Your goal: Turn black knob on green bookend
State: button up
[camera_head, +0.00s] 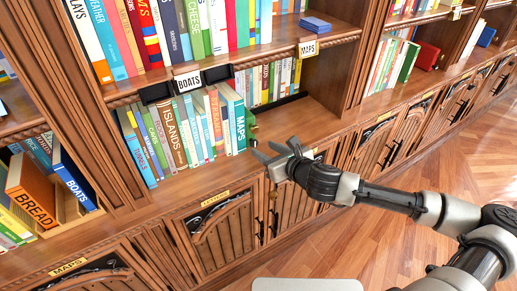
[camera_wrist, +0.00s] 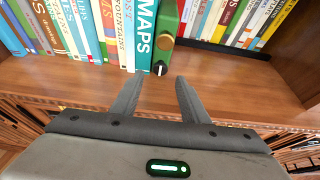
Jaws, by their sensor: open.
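The green bookend (camera_wrist: 169,18) stands at the right end of a row of books, against the teal MAPS book, in the wrist view. A round brass knob (camera_wrist: 165,42) sits on its front. Below it is a small black knob (camera_wrist: 160,68) with a pale mark, near the shelf surface. In the head view only a narrow part of the bookend (camera_head: 250,121) shows beside the MAPS book. My gripper (camera_wrist: 158,82) is open and empty. The black knob appears beyond the fingertips, between them in the picture. In the head view my gripper (camera_head: 264,152) is at the shelf's front edge.
The teal MAPS book (camera_wrist: 143,35) is directly left of the bookend. The shelf right of the bookend is bare at the front (camera_head: 297,122), with a back row of books (camera_wrist: 235,22) behind. Cabinet doors (camera_head: 222,232) are below the shelf edge.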

aim_at(255, 144)
jog(key=x, duration=0.5)
jog(key=c, duration=1)
